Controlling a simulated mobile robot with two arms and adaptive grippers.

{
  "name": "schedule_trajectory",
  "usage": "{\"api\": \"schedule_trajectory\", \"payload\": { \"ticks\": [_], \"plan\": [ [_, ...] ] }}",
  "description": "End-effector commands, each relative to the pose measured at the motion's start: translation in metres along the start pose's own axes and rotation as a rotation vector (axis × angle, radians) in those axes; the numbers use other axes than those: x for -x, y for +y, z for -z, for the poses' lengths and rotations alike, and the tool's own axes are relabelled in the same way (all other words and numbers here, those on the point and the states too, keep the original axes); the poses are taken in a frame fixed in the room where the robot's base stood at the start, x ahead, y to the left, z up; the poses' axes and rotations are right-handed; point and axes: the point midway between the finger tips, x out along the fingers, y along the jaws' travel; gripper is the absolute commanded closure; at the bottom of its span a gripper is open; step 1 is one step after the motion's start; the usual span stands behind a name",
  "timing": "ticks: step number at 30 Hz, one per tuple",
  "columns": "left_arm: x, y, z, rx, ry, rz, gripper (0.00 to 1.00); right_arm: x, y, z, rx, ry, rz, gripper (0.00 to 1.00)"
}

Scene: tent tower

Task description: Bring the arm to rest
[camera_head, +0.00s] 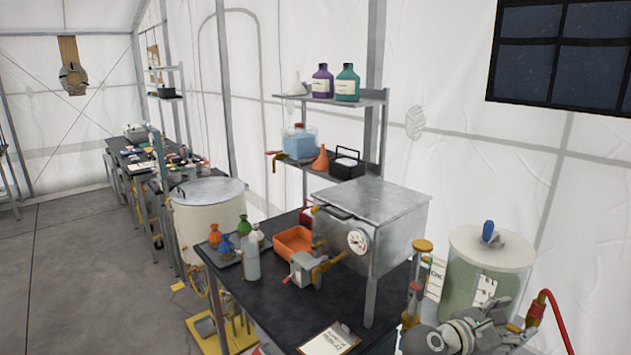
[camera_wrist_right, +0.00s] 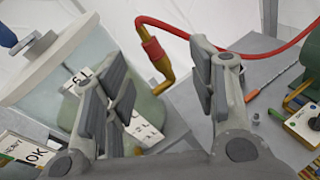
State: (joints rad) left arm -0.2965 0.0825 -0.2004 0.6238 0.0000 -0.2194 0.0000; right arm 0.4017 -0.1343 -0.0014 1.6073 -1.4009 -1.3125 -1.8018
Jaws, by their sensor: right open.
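My right gripper (camera_head: 468,334) is at the bottom right of the head view, in front of a large glass tank (camera_head: 508,252) with a pale lid. In the right wrist view the right gripper (camera_wrist_right: 160,72) shows its two fingers well apart, with nothing between the pads. The tank (camera_wrist_right: 60,75) is behind the left finger there. A red hose (camera_wrist_right: 215,45) with a brass elbow passes behind the fingers. My left gripper is not in view.
A dark bench (camera_head: 255,300) holds a metal box with a gauge (camera_head: 375,225), an orange tray (camera_head: 292,242), several bottles and a clipboard (camera_head: 329,340). A brass-capped column (camera_head: 419,275) stands close to the right gripper. The floor (camera_head: 80,270) at left is clear.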

Motion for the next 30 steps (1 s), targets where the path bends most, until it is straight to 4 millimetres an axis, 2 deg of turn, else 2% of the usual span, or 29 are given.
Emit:
{"api": "schedule_trajectory", "payload": {
  "ticks": [8,11,17,21,24,30],
  "plan": [
    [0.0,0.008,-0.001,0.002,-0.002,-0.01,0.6,0.007,-0.058,0.059,-0.328,0.202,0.031,0.47],
    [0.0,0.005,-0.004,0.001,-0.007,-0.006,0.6,0.017,-0.089,0.088,-0.507,0.318,0.073,0.47],
    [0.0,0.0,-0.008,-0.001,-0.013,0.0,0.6,0.065,-0.16,0.144,-0.913,0.596,0.262,0.47],
    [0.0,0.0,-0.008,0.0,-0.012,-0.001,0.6,0.112,-0.203,0.168,-1.138,0.765,0.464,0.47],
    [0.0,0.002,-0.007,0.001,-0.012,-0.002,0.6,0.143,-0.226,0.175,-1.244,0.847,0.606,0.47],
    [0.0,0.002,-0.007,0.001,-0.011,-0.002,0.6,0.194,-0.259,0.178,-1.368,0.945,0.852,0.47]
  ]
}}
